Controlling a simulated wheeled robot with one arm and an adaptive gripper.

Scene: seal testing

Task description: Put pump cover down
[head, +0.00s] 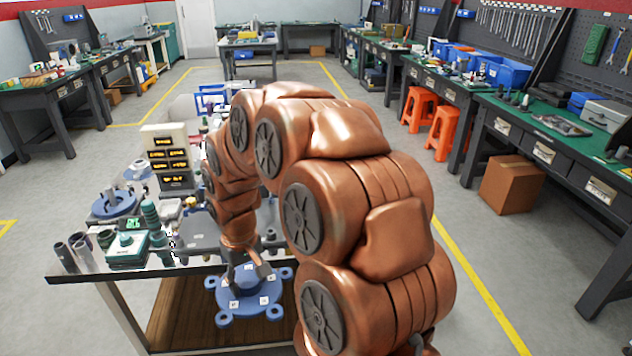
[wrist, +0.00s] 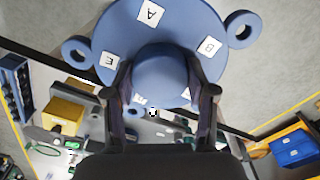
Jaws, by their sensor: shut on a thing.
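The pump cover (head: 247,298) is a blue disc with round lugs at its rim and white lettered labels. My gripper (head: 247,271) is above its middle in the head view, at the front edge of the table. In the wrist view the cover (wrist: 205,30) fills the top middle, and the two fingers of my gripper (wrist: 162,88) are shut on its raised round hub. The cover appears to be held level. Part of it reaches past the table's front edge; the gap beneath it cannot be judged. My copper arm hides the right part of the table.
The table (head: 75,276) carries a blue round part (head: 114,204), a green-screened device (head: 127,247), grey cylinders (head: 70,257) and a stack of yellow-lit boxes (head: 170,158). A cardboard box (head: 512,183) and orange stools (head: 440,132) stand at the right.

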